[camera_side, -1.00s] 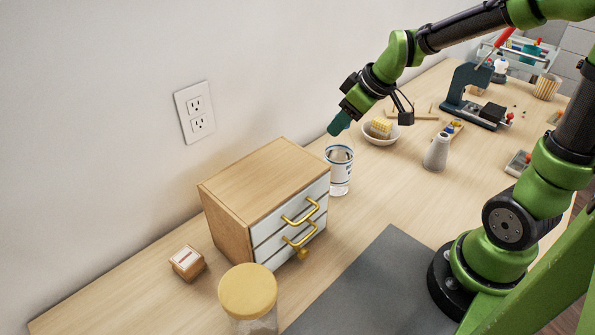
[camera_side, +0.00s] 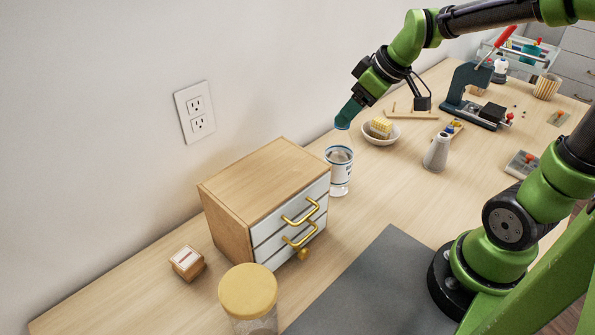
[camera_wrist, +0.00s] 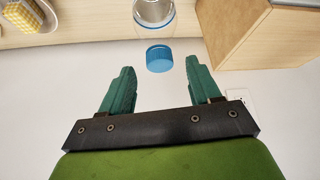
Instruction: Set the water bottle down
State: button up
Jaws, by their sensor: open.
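The water bottle (camera_side: 339,176) is clear with a white-and-blue band and stands upright on the table, right beside the small drawer cabinet (camera_side: 250,180). In the wrist view its blue cap (camera_wrist: 159,58) shows ahead of the fingertips, centred between them. My gripper (camera_side: 343,122) is just above the bottle in the side view, with its teal fingers apart. In the wrist view the fingers of my gripper (camera_wrist: 157,75) are wide open with nothing between them. They do not touch the bottle.
A white bowl with a yellow sponge-like block (camera_side: 381,128) stands behind and right of the bottle. A grey cone-shaped spool (camera_side: 436,152) stands farther right. A yellow-lidded jar (camera_side: 248,291) and a small wooden box (camera_side: 187,262) are in front. A grey mat (camera_side: 370,290) lies clear.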

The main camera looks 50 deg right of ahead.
jog(key=a+v, duration=0.1)
jog(key=v, duration=0.6)
jog(key=s+a+f+m+t, duration=0.1)
jog(key=s+a+f+m, duration=0.1)
jog(key=s+a+m, duration=0.4)
jog(key=shift+s+a+f+y, duration=0.25)
jog(key=shift+s+y, duration=0.15)
jog(key=shift+s, duration=0.35)
